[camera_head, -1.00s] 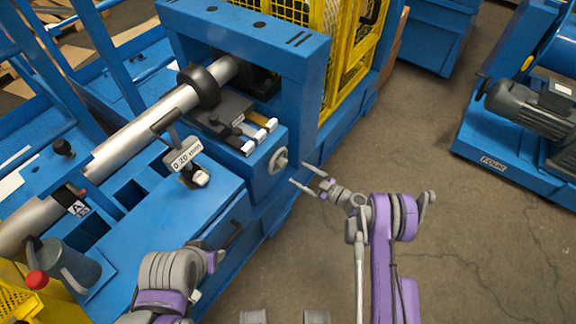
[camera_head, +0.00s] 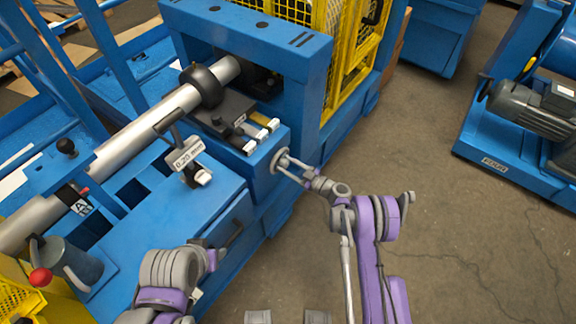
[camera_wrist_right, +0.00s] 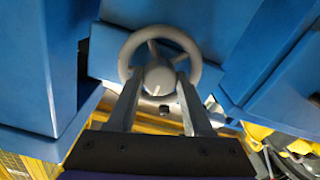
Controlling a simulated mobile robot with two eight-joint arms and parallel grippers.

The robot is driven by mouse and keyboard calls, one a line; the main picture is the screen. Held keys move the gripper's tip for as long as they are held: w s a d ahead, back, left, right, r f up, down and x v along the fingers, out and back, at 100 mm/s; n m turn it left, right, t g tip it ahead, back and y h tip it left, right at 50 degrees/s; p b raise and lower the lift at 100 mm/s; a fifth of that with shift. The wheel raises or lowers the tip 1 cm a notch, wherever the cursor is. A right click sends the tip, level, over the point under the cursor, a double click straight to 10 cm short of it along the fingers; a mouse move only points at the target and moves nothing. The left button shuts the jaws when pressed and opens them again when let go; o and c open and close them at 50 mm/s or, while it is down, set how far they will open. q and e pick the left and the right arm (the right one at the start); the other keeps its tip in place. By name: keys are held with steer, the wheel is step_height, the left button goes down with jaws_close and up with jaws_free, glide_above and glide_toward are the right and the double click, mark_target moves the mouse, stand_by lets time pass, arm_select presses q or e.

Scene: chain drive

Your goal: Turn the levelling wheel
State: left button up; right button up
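The levelling wheel (camera_head: 279,158) is a small grey handwheel on the front face of the blue machine block. In the right wrist view it shows as a spoked ring (camera_wrist_right: 160,32) with a round hub (camera_wrist_right: 159,79). My right gripper (camera_head: 287,163) reaches the wheel from the right. Its two fingers (camera_wrist_right: 160,84) lie apart, one on each side of the hub, with tips within the ring. I cannot tell whether they touch the hub or spokes. My left gripper (camera_head: 213,258) is low at the blue cabinet, and its fingers cannot be made out clearly.
A sign reading 0.20 mm (camera_head: 187,154) stands left of the wheel. A steel shaft (camera_head: 150,124) with a black collar (camera_head: 203,87) runs across the machine. A yellow cage (camera_head: 345,55) stands behind.

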jaws_close()
